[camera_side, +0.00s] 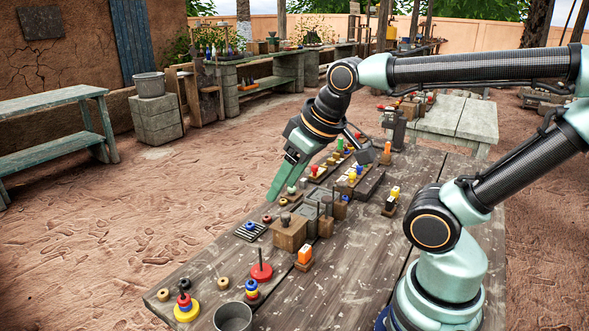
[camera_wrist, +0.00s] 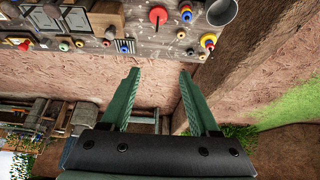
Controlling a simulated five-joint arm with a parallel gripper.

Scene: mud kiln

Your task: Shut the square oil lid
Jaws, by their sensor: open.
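My gripper (camera_side: 273,195) is open and empty, above the far edge of the wooden table. In the wrist view its two green fingers (camera_wrist: 160,74) are spread apart with nothing between them. A wooden box with a dark knob on top (camera_side: 289,233) stands near that edge, to the right of and below my fingertips in the side view. Grey upright panels (camera_side: 312,216) stand just behind it among small brown blocks. They may include the square oil lid, but I cannot tell which piece it is. The wooden box also shows in the wrist view (camera_wrist: 106,18).
A red disc with a peg (camera_side: 261,272), stacked coloured rings (camera_side: 186,308) and a metal cup (camera_side: 232,318) stand at the near end. A slatted rack (camera_side: 251,231) lies left of the wooden box. Coloured pegs on blocks crowd the far end.

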